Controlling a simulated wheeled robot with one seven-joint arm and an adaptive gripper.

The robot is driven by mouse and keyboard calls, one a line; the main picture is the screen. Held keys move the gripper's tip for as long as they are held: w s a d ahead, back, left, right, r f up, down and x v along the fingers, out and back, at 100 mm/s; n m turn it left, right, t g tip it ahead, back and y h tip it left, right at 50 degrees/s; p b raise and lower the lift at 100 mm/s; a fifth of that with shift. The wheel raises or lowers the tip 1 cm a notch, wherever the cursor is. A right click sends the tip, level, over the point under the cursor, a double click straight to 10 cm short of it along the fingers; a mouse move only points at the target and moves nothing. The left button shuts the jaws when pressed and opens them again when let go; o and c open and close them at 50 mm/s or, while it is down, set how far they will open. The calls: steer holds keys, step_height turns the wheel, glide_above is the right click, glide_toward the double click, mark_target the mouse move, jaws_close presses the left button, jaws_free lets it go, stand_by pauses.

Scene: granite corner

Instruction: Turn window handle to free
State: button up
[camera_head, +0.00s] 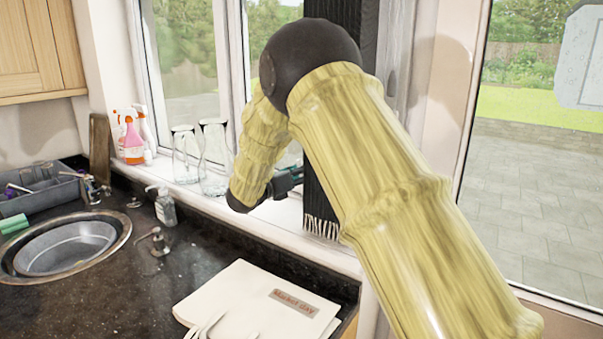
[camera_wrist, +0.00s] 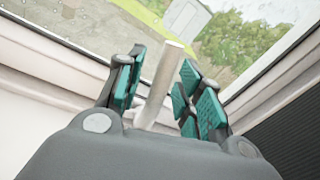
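The window handle (camera_wrist: 162,80) is a pale silver bar in the wrist view. It slants a little, its top leaning right, in front of the window frame. My gripper (camera_wrist: 164,62) has its two teal-padded fingers on either side of the handle. In the head view my gripper (camera_head: 287,181) is small and partly hidden behind my arm, by the window. The handle is hidden there.
A dark fringed cloth (camera_head: 322,205) hangs close to the right of my gripper. Glass bottles (camera_head: 214,160) and spray bottles (camera_head: 131,140) stand on the sill to the left.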

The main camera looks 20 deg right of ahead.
jaws_close()
steer(key=b, duration=0.2)
steer(key=shift+s+d+f+b, duration=0.15)
steer(key=shift+f+b, duration=0.05)
steer(key=shift+b, duration=0.15)
steer(key=m+b, duration=0.1)
steer(key=b, duration=0.3)
steer(key=s+m+b, duration=0.1)
steer(key=b, duration=0.4)
steer(key=shift+s+d+m, duration=0.1)
steer(key=shift+d+m, duration=0.3)
steer(key=shift+s+r+b, duration=0.1)
steer(key=shift+r+b, duration=0.15)
steer(key=shift+b, duration=0.2)
jaws_free()
steer(key=shift+d, duration=0.1)
